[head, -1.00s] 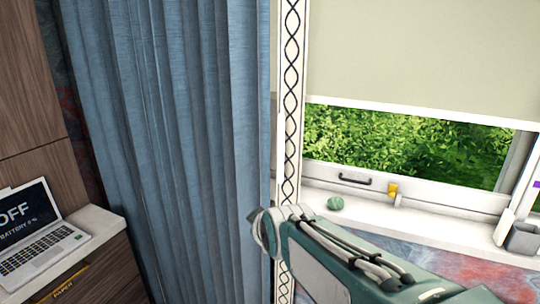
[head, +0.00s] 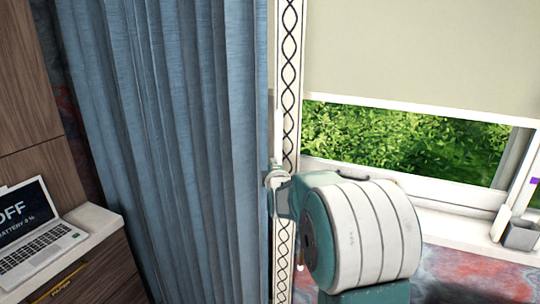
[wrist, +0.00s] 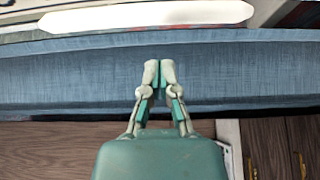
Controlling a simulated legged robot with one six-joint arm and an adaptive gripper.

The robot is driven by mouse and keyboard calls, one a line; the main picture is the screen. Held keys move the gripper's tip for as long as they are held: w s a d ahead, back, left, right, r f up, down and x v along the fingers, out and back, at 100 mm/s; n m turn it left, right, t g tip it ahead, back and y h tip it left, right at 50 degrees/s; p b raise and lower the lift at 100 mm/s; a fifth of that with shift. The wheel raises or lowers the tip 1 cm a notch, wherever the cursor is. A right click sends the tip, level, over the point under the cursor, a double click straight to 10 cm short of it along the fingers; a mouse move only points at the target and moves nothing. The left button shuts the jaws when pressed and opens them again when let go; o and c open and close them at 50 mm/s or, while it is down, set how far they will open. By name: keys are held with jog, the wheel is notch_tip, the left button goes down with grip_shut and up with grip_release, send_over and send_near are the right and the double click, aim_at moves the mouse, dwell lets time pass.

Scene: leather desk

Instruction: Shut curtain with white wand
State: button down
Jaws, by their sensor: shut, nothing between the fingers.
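The blue curtain (head: 170,130) hangs in long folds at the left of the head view. It fills a wide band across the wrist view (wrist: 70,80). A slim white bar, which looks like the wand (head: 277,85), hangs upright along the curtain's right edge. A long white rounded bar (wrist: 150,17) crosses the top of the wrist view and appears to be the same wand. My gripper (head: 274,178) is at the curtain's right edge, just below the wand's visible part. In the wrist view my gripper (wrist: 159,72) is shut and empty in front of the curtain, apart from the white bar.
A patterned white strip (head: 290,60) stands right of the curtain. Beyond it is a window with a lowered blind (head: 420,50). A laptop (head: 40,235) sits on a counter at left. A grey cup (head: 520,236) stands on the sill at right.

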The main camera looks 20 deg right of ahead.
jog(key=x, duration=0.7)
dwell(0.3)
